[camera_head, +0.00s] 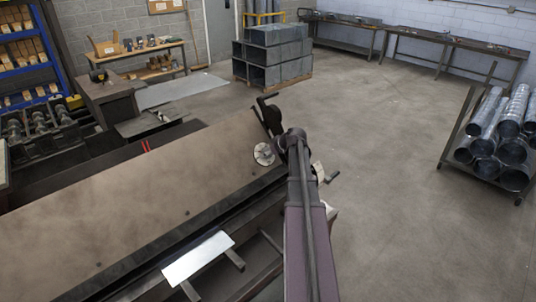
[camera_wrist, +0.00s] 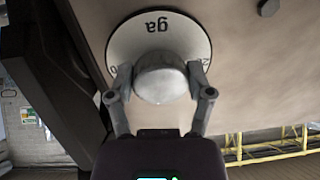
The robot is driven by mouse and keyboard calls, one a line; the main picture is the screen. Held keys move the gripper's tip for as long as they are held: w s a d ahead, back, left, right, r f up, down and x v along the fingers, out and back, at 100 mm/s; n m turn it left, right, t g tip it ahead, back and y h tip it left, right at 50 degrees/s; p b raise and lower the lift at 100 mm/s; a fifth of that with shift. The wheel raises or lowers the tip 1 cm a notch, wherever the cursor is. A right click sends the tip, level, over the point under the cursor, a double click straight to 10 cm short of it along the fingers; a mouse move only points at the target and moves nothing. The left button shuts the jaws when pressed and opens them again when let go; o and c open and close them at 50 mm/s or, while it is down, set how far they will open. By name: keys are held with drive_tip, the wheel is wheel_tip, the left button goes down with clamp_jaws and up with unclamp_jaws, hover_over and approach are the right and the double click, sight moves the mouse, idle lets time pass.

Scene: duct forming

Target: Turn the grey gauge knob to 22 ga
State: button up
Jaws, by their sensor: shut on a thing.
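The grey gauge knob (camera_wrist: 162,72) is a rounded knob in the middle of a white dial (camera_wrist: 135,42). The letters "ga" read upside down on the dial. Parts of numbers show at its lower left and right edges, mostly hidden by my fingers. My gripper (camera_wrist: 161,88) is shut on the knob, with one finger on each side. In the head view the white dial (camera_head: 264,154) sits at the right end of the brown machine bed (camera_head: 130,195), and my arm's end hides the knob. I cannot tell which number the knob points to.
A bright metal sheet (camera_head: 198,258) lies at the machine's front. A rack of round ducts (camera_head: 500,125) stands at the right, and stacked square ducts (camera_head: 272,55) at the back. The floor between is clear.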

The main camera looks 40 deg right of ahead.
drive_tip(key=shift+m, duration=0.4)
drive_tip(key=m, duration=0.3)
drive_tip(key=shift+a+m, duration=0.1)
drive_tip(key=shift+m, duration=0.2)
drive_tip(key=m, duration=0.4)
drive_tip(key=shift+a+m+t+b, duration=0.1)
drive_tip(key=shift+m+t+b, duration=0.2)
drive_tip(key=shift+t, duration=0.1)
drive_tip(key=m, duration=0.4)
drive_tip(key=shift+a+m, duration=0.1)
drive_tip(key=shift+m, duration=0.2)
drive_tip(key=m, duration=0.4)
drive_tip(key=shift+h, duration=0.4)
drive_tip(key=shift+s+m, duration=0.1)
drive_tip(key=shift+m, duration=0.2)
